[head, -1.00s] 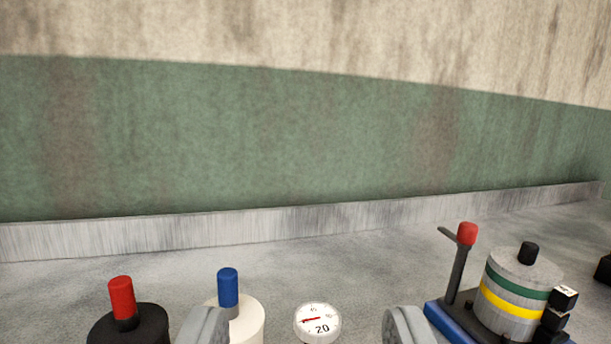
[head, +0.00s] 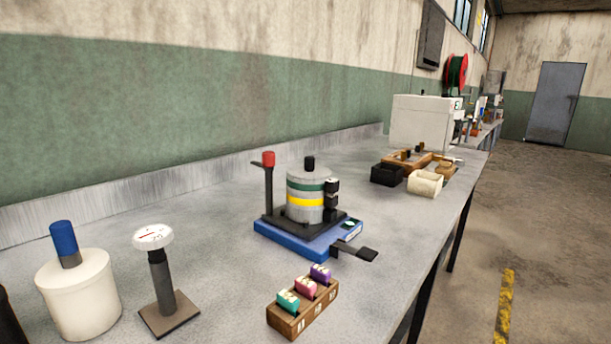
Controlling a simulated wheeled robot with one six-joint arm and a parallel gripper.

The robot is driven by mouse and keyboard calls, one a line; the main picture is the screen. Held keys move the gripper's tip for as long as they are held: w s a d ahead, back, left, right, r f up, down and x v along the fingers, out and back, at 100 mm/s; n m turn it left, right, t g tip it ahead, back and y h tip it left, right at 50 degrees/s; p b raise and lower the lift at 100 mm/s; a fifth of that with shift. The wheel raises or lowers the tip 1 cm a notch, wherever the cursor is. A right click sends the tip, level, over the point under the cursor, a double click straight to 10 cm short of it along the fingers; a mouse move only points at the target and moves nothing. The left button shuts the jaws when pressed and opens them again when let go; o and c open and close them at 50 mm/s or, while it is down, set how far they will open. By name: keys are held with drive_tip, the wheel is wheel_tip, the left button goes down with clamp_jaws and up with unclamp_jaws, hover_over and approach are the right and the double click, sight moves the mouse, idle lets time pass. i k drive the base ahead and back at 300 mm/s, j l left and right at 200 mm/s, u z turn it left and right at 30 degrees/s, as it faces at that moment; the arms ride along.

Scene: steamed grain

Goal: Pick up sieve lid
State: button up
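A grey sieve stack (head: 305,213) with a green band and a yellow band stands upright on a blue-based shaker (head: 290,238) on the bench. Its grey top, which looks like the sieve lid (head: 298,175), carries a short black knob (head: 309,163). The lid sits on the stack, near the middle of the picture. My gripper is out of the picture, so I cannot see whether it is open or shut.
A red-topped lever (head: 268,182) stands left of the stack. A dial on a post (head: 160,270), a blue-topped white jar (head: 80,295) and a wooden block with coloured pieces (head: 302,305) stand nearer. Boxes (head: 410,165) and a white machine (head: 425,122) are farther back.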

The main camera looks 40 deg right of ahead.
sight(308, 171)
drive_tip(key=z, duration=1)
